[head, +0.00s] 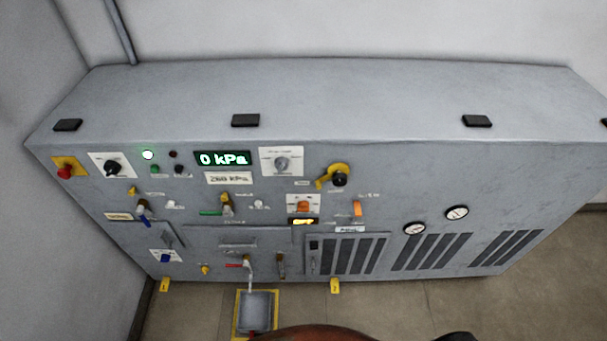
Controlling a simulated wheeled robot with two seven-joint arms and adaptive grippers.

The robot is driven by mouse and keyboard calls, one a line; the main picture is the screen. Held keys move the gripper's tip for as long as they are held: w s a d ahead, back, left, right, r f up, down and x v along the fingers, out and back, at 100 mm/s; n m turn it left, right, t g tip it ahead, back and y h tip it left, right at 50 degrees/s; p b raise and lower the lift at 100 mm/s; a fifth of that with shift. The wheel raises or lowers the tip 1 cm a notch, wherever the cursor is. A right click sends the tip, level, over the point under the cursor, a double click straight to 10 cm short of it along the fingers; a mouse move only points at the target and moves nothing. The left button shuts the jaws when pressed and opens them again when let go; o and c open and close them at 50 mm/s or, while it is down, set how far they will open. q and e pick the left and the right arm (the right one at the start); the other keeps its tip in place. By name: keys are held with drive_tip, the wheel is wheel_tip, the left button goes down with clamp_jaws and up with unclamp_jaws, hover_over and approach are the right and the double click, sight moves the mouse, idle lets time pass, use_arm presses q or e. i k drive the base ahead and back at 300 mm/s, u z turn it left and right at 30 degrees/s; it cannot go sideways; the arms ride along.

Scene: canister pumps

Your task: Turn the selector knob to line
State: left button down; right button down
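A grey control cabinet (450,175) stands against the wall, with several knobs and handles on its front. A silver-grey knob (282,163) sits on a white plate at the upper middle. A black knob (112,168) sits on another white plate at the upper left. The lettering around both is too small to read, so I cannot tell which is the selector knob or where line is marked. Neither of my grippers can be made out in the head view, and nothing is seen touching the knobs.
A lit display (222,159) reads 0 kPa. A red button (65,172) is at the far left, and a black knob with a yellow lever (338,178) is right of centre. Two gauges (457,213) sit at the right. A grey pedal (256,311) is on the floor in front.

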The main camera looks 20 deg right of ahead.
sight(282, 164)
drive_tip(key=k, duration=0.5)
drive_tip(key=u, duration=1.65)
drive_tip(key=i, duration=1.25)
drive_tip(key=z, duration=1.95)
